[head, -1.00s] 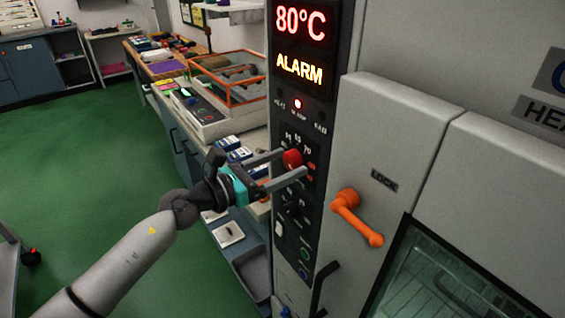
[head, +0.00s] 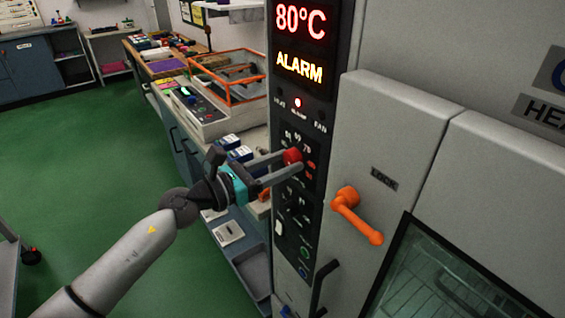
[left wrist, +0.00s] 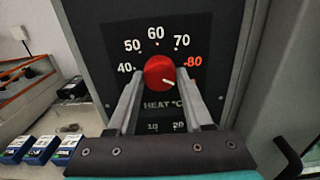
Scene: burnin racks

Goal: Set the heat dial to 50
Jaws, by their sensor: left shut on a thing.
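The red heat dial (left wrist: 158,70) sits on the black control panel, with 40, 50, 60, 70 and a red 80 printed around it. Its white mark points right and slightly down, just below the 80. The dial also shows in the head view (head: 292,156). My left gripper (head: 291,163) is shut on the dial, one finger on each side; its fingers also show in the left wrist view. The display (head: 300,22) above reads 80°C, with a lit ALARM sign (head: 299,67) under it. My right gripper is not in view.
An orange lock handle (head: 356,216) sticks out from the oven front right of the panel. A black handle (head: 322,287) stands below. A bench with an orange-framed rack (head: 230,85) and blue-white boxes (head: 236,150) lies left of the panel. Green floor is open at left.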

